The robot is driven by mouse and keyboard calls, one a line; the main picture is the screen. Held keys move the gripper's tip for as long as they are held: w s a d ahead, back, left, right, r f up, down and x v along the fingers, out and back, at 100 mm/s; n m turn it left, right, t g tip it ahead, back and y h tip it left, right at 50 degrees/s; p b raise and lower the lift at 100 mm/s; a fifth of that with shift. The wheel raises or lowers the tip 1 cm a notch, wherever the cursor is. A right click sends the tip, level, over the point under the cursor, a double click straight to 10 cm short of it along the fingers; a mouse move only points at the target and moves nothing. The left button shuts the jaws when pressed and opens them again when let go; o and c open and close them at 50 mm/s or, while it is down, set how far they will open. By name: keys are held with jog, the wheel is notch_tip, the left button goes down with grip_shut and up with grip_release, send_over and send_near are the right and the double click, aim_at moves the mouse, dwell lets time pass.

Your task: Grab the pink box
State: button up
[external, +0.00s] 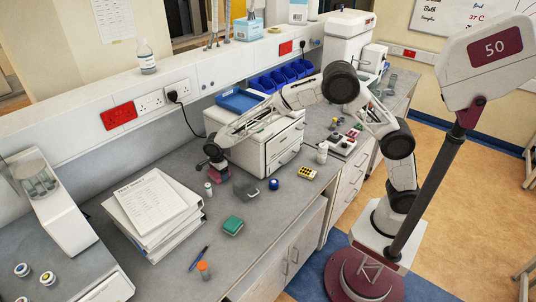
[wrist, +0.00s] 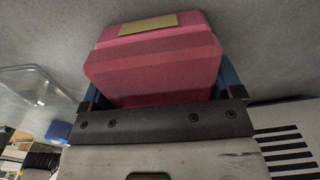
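The pink box (external: 219,174) sits on the grey counter in front of the white drawer unit, below my gripper. In the wrist view the pink box (wrist: 155,65) fills the space in front of my gripper, with a tan label on its top. My gripper (wrist: 160,88) has one blue finger on each side of the box, set wide apart. The fingers are very near the box sides, but whether they press on it cannot be told. Their tips are partly hidden by the box. In the external view my gripper (external: 213,157) is small and dark, just above the box.
A clear container (external: 246,188) stands close to the right of the box. A small white bottle (external: 208,189) is at its left. The white drawer unit (external: 270,150) stands behind.

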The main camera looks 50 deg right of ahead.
jog(key=shift+r, duration=0.1)
jog(key=shift+c, duration=0.2)
jog(key=shift+r, duration=4.9)
